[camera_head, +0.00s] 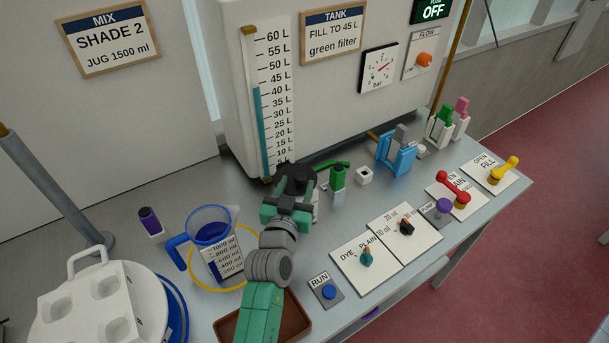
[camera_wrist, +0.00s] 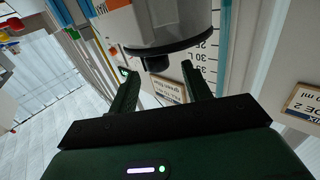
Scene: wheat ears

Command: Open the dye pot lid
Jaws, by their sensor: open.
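In the wrist view, which is upside down, a grey pot (camera_wrist: 165,22) stands with a black lid (camera_wrist: 172,50) that has a black knob (camera_wrist: 157,63). The lid appears seated on the pot. My gripper (camera_wrist: 158,72) is open, with one green finger on each side of the knob. I cannot tell whether either finger touches it. In the head view my gripper (camera_head: 290,205) is over the bench in front of the tank. It hides most of the pot there, and a dark round top shows just beyond it.
A blue-handled jug (camera_head: 212,228) and a purple-topped bottle (camera_head: 150,222) stand at left. Control plates with knobs line the front right. The tank (camera_head: 230,60) stands behind.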

